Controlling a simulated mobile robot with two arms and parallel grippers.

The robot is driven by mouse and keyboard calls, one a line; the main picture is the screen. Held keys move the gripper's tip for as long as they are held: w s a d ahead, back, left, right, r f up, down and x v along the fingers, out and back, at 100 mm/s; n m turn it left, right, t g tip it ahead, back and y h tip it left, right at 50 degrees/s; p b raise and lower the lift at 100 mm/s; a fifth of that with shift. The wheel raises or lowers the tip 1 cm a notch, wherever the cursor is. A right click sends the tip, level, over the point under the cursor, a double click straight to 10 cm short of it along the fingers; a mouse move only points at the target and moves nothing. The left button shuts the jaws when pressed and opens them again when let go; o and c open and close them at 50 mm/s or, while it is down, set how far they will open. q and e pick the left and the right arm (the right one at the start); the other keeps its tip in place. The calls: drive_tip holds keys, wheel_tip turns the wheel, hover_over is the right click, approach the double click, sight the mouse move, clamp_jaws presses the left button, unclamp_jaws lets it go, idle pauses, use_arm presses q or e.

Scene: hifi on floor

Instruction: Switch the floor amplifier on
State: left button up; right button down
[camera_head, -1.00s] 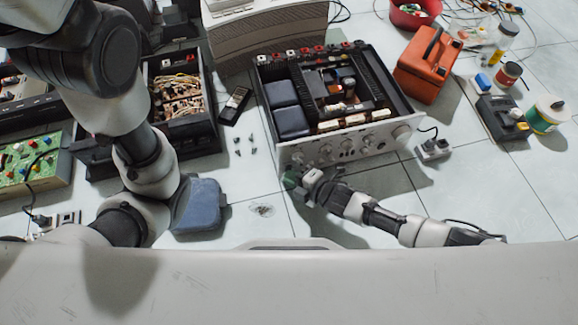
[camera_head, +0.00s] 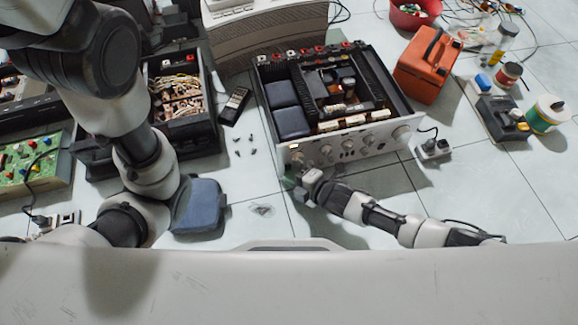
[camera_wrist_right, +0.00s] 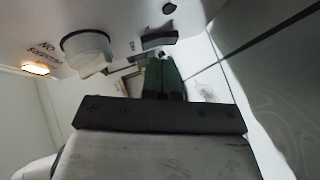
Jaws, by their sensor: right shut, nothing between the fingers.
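The floor amplifier (camera_head: 345,150) stands open-topped on the tiles, its silver front panel with several knobs facing me. In the right wrist view its panel (camera_wrist_right: 120,15) fills the top left. There a pale round knob (camera_wrist_right: 86,48), a small dark switch (camera_wrist_right: 159,38) and a lit amber lamp (camera_wrist_right: 35,70) show. My right gripper (camera_head: 289,182) is at the panel's lower left corner, shut and empty. Its dark green fingers (camera_wrist_right: 165,78) are just below the switch in the wrist view; I cannot tell whether they touch it. My left gripper is out of view.
A black box of wires (camera_head: 178,90), a remote (camera_head: 234,105) and loose screws lie left. Tiles at the front right are clear.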

drive_tip(key=shift+s+d, duration=0.15)
drive_tip(key=shift+s, duration=0.35)
drive_tip(key=shift+s+d+f+p, duration=0.15)
drive_tip(key=shift+s+d+p, duration=0.1)
drive_tip(key=shift+s+p, duration=0.5)
drive_tip(key=shift+s+d+f+p, duration=0.1)
drive_tip(key=shift+s+d+p, duration=0.2)
drive_tip(key=shift+s, duration=1.1)
drive_tip(key=shift+s+d+f, duration=0.1)
drive_tip(key=shift+s, duration=0.15)
